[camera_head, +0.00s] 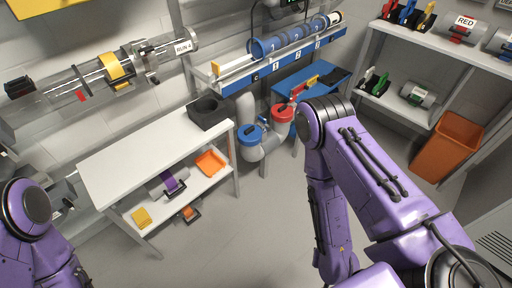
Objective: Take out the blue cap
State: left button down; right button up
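A blue cap (250,134) sits on the open end of a grey pipe (268,146) that stands on the floor, just right of the white table. A red cap (283,113) sits on a neighbouring pipe end, close to the right of the blue one. My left arm shows at the lower left and my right arm fills the lower right, its elbow near the red cap. Neither gripper can be seen. Both arms are apart from the blue cap in the picture.
The white table (135,155) at left carries a black bin (208,112); its lower shelf holds an orange tray (211,163). Clear tubes and a blue tube rack (290,62) run along the wall. An orange bin (447,146) stands at right. Grey floor (250,225) is free.

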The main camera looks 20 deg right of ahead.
aim_at(249, 135)
jog(key=u, duration=0.05)
jog(key=k, duration=0.65)
jog(key=z, duration=0.65)
jog(key=i, duration=1.6)
jog(key=u, duration=0.7)
